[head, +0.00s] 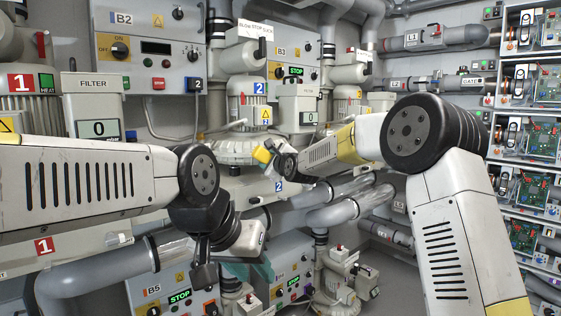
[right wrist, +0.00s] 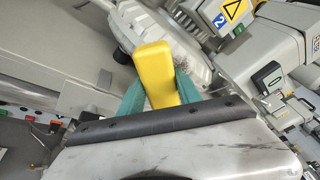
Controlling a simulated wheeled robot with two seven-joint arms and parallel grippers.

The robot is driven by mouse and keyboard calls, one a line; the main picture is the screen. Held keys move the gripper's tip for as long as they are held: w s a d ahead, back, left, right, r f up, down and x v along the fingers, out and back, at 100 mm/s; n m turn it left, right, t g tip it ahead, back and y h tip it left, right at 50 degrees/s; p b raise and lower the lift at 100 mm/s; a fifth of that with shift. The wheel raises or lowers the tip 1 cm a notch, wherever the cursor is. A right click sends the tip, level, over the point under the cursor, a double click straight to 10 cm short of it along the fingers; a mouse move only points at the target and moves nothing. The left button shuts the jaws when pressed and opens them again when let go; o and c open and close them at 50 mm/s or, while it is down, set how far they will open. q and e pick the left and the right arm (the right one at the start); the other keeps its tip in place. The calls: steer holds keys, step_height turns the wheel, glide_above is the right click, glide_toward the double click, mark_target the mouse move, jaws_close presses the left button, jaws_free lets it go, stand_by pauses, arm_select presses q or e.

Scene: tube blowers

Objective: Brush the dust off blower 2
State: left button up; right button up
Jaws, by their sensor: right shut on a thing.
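Blower 2 (head: 245,108) stands in the middle of the head view, with a blue 2 label and a pale ribbed housing. The housing also shows in the right wrist view (right wrist: 205,57). My right gripper (head: 272,156) is shut on a brush with a yellow handle (right wrist: 153,68); the green fingers clasp it from both sides. The yellow handle also shows in the head view (head: 262,155). The brush is close beside the housing; its bristles are mostly hidden, so contact is unclear. I cannot make out dust. My left gripper (head: 252,270) hangs low, with green parts partly hidden behind the wrist.
A filter box (head: 299,110) stands right of the blower. Clear and grey pipes (head: 335,212) run below it. Control panel B2 (head: 150,50) is at upper left and panel B5 (head: 175,295) below. Electronics racks (head: 530,140) line the right wall.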

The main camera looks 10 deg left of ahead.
steer(key=shift+x, duration=1.15)
stand_by(0.4)
steer(key=shift+r, duration=0.15)
steer(key=shift+w+d, duration=1.05)
steer(key=shift+d, duration=0.3)
steer(key=shift+s+a, duration=0.6)
steer(key=shift+a, duration=0.2)
steer(key=shift+s+a, duration=0.6)
steer(key=shift+a, duration=0.15)
steer(key=shift+w+d+r, duration=0.1)
steer(key=shift+r, duration=0.6)
steer(key=shift+w+d, duration=2.4)
steer(key=shift+d, duration=0.4)
steer(key=shift+s+a, duration=1.2)
steer(key=shift+a, duration=0.25)
steer(key=shift+s+a, duration=1.2)
steer(key=shift+a, duration=0.25)
